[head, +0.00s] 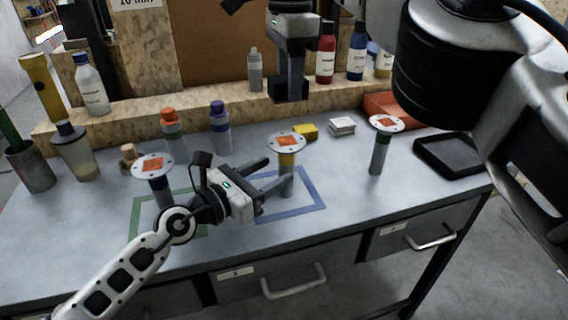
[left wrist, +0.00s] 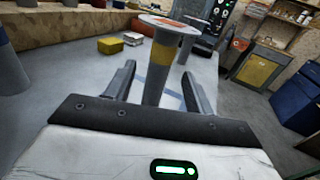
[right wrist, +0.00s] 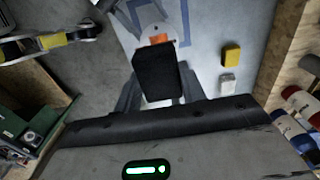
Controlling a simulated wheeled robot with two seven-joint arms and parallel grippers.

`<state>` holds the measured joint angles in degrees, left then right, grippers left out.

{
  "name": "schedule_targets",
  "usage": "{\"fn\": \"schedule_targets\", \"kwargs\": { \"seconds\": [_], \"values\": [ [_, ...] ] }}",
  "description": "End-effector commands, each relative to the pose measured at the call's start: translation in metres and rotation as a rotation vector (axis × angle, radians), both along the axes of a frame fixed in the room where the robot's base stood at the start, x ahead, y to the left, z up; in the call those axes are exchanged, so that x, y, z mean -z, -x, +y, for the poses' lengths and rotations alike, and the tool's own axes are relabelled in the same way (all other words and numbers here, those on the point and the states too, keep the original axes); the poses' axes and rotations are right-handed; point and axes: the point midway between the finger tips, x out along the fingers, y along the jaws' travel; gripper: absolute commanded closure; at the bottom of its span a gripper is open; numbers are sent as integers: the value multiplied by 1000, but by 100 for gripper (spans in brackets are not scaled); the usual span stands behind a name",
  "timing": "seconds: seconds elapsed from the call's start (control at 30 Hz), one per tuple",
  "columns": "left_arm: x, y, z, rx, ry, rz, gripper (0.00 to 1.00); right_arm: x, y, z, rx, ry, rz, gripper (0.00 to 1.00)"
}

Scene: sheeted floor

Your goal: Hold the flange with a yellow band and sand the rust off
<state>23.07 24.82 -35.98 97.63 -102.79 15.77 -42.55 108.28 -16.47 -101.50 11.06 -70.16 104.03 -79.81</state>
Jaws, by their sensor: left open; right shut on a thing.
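The flange with a yellow band (head: 287,160) stands upright on the bench in the blue outlined square. Its pale disc carries an orange rust patch (head: 286,141). My left gripper (head: 282,172) is open, its fingers on either side of the stem below the band; the left wrist view shows the yellow band (left wrist: 163,56) between and above them, with gaps. My right gripper (head: 291,88) is shut on a dark sanding block (right wrist: 157,73), held in the air above and behind the flange. The block hides part of the flange in the right wrist view.
Other rust-patched flanges stand at left (head: 153,163) and right (head: 387,125). A yellow sponge (head: 306,131), white pads (head: 341,126) and a black tray (head: 455,155) lie on the bench. Bottles line the back. A green outlined square (head: 140,210) is at left.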

Motion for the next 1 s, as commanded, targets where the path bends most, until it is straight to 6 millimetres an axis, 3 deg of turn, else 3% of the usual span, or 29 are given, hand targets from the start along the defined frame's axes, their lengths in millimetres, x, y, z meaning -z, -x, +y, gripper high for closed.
{"fn": "schedule_targets", "kwargs": {
  "seconds": [0.3,0.7,0.9,1.0],
  "values": [
    [0,-30,-32,0,1,1,46,0,0,0,0,0,0,78],
    [0,-34,-37,0,1,1,46,0,0,0,0,0,0,78],
    [0,-34,-37,0,1,1,100,0,0,0,0,0,0,78],
    [0,-34,-37,0,1,1,100,0,0,0,3,0,0,78]
  ]
}}
